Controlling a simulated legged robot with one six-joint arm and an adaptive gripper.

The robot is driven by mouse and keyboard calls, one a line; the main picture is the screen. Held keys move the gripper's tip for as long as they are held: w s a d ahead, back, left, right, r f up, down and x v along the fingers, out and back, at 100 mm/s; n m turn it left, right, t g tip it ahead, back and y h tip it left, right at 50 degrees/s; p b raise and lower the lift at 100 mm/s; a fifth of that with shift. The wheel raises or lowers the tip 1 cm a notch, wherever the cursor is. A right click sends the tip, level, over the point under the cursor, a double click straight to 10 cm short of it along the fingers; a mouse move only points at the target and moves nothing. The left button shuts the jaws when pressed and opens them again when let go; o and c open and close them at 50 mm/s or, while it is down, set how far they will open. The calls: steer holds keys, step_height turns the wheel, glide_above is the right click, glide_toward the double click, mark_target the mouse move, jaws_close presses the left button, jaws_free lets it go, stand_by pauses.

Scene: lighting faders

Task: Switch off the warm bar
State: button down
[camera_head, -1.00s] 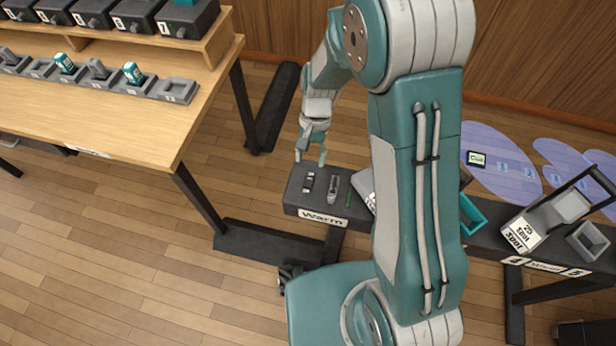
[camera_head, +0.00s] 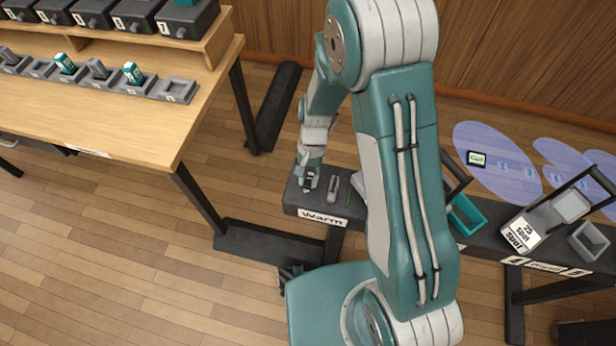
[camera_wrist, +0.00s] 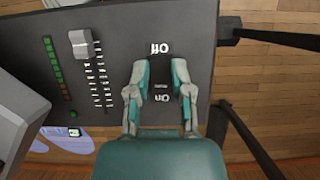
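The dark warm bar (camera_head: 300,208) with its "Warm" label is at the middle of the head view. Its top also fills much of the wrist view (camera_wrist: 205,25). An on/off switch area shows in the wrist view, with "Off" (camera_wrist: 160,48) at the top and "On" (camera_wrist: 161,97) below. My gripper (camera_wrist: 159,70) is open, with one fingertip on each side of this area, apart from each other. In the head view my gripper (camera_head: 308,180) is down at the bar's left end, hiding most of the switch. I cannot tell the switch's position.
A grey fader (camera_wrist: 82,43) in its slot and a column of green and red lights (camera_wrist: 55,70) lie left of the switch in the wrist view. A teal container (camera_head: 466,214) and a "Spot" unit (camera_head: 522,234) stand further right. A wooden desk (camera_head: 120,120) is at left.

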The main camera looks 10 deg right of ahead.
mark_target(308, 179)
steer(key=shift+s+a+f+t+h, duration=0.15)
steer(key=shift+t+h, duration=0.1)
steer(key=shift+t, duration=0.45)
steer(key=shift+s+d+t+h, duration=0.15)
steer(key=shift+t+h, duration=0.1)
steer(key=shift+t, duration=0.45)
steer(key=shift+a, duration=0.1)
steer(key=c, duration=0.5)
jaws_free()
steer(key=shift+a, duration=0.1)
steer(key=r, duration=0.4)
steer(key=w+r, duration=0.1)
steer(key=r, duration=0.6)
steer(key=shift+w+d+r, duration=0.2)
steer(key=shift+w+r, duration=0.1)
steer(key=shift+r, duration=0.1)
